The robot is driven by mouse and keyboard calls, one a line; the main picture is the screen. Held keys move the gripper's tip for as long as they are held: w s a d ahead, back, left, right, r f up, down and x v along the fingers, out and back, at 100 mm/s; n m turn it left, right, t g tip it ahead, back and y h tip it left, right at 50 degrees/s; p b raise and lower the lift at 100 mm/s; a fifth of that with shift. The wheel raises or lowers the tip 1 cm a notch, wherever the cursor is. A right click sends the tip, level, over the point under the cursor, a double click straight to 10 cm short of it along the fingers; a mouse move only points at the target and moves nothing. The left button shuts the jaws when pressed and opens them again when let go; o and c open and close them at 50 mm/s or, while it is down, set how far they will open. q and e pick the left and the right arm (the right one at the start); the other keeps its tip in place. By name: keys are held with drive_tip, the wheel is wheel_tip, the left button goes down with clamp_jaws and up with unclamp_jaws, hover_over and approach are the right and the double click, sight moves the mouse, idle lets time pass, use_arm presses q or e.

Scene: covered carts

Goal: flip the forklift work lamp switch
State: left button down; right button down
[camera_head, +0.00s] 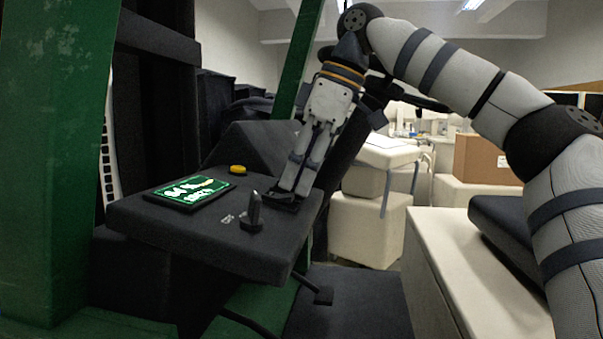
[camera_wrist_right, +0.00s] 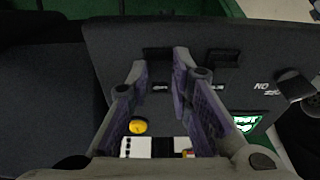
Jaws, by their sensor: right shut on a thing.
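A dark switch (camera_head: 283,203) sits at the right edge of the black forklift console (camera_head: 200,232). My right gripper (camera_head: 287,190) comes down on it from above, with its fingertips at the console top. In the right wrist view, the gripper (camera_wrist_right: 161,62) has its fingers on either side of the dark switch (camera_wrist_right: 158,54), shut on it with a gap the switch's width. A second dark switch (camera_wrist_right: 222,57) sits beside it. Its label is too small to read, and the fingers partly hide the gripped switch. My left gripper is not in view.
The console also carries a yellow button (camera_head: 238,169), a lit green display (camera_head: 190,191) and an upright black knob (camera_head: 254,213). A green post (camera_head: 60,150) stands at the left. White covered carts (camera_head: 365,230) and a cardboard box (camera_head: 488,158) are at the right.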

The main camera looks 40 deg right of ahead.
drive_tip(key=g+h, duration=0.1)
drive_tip(key=g, duration=0.1)
drive_tip(key=g+h, duration=0.1)
drive_tip(key=shift+w+a+r+h, duration=0.25)
drive_tip(key=shift+w+a+h, duration=0.05)
drive_tip(key=shift+w, duration=0.1)
drive_tip(key=c, duration=1.4)
unclamp_jaws()
drive_tip(key=shift+c, duration=0.2)
